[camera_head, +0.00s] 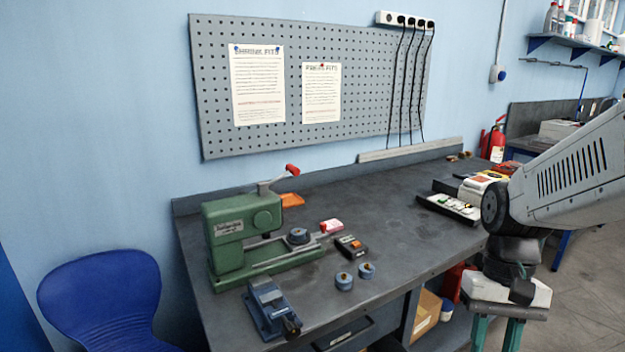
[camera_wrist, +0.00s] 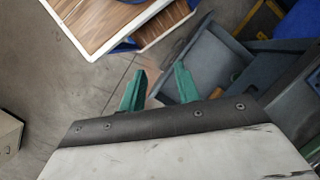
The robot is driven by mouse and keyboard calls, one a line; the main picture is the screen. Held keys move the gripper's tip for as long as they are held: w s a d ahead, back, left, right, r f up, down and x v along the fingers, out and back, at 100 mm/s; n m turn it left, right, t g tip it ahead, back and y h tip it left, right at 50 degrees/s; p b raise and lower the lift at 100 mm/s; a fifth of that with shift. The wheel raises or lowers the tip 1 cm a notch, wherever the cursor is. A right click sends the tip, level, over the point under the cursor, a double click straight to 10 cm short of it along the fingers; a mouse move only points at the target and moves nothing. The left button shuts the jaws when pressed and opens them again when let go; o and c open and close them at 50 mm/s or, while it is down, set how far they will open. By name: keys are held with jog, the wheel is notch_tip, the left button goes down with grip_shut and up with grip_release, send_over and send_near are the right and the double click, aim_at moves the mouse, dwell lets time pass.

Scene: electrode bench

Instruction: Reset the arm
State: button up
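My arm (camera_head: 580,165) enters from the right in the head view, with its wrist bent down in front of the bench's right end. My gripper (camera_head: 497,336) hangs from it, pointing down, with two teal fingers cut off by the lower picture edge. In the wrist view my gripper (camera_wrist: 159,80) shows both fingers apart with nothing held between them. Floor and part of a grey-blue drawer or bin (camera_wrist: 205,75) lie beyond the fingertips.
The dark workbench (camera_head: 405,235) holds a green machine (camera_head: 235,240), a blue vise (camera_head: 268,308), two blue round parts (camera_head: 345,281) and a tray of parts (camera_head: 448,208). A cardboard box (camera_head: 425,312) sits below. A blue chair (camera_head: 100,300) stands left. Floor (camera_head: 590,300) is clear at right.

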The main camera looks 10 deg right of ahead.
jog(key=s+a+r+n+t+h, duration=0.1)
jog(key=s+a+r+n+t, duration=0.2)
jog(key=a+r, duration=0.3)
notch_tip(320, 180, up, 2)
jog(key=shift+s+a+r+n+t+h, duration=0.15)
jog(key=shift+a+n+t+h, duration=0.25)
jog(key=shift+n+t, duration=0.4)
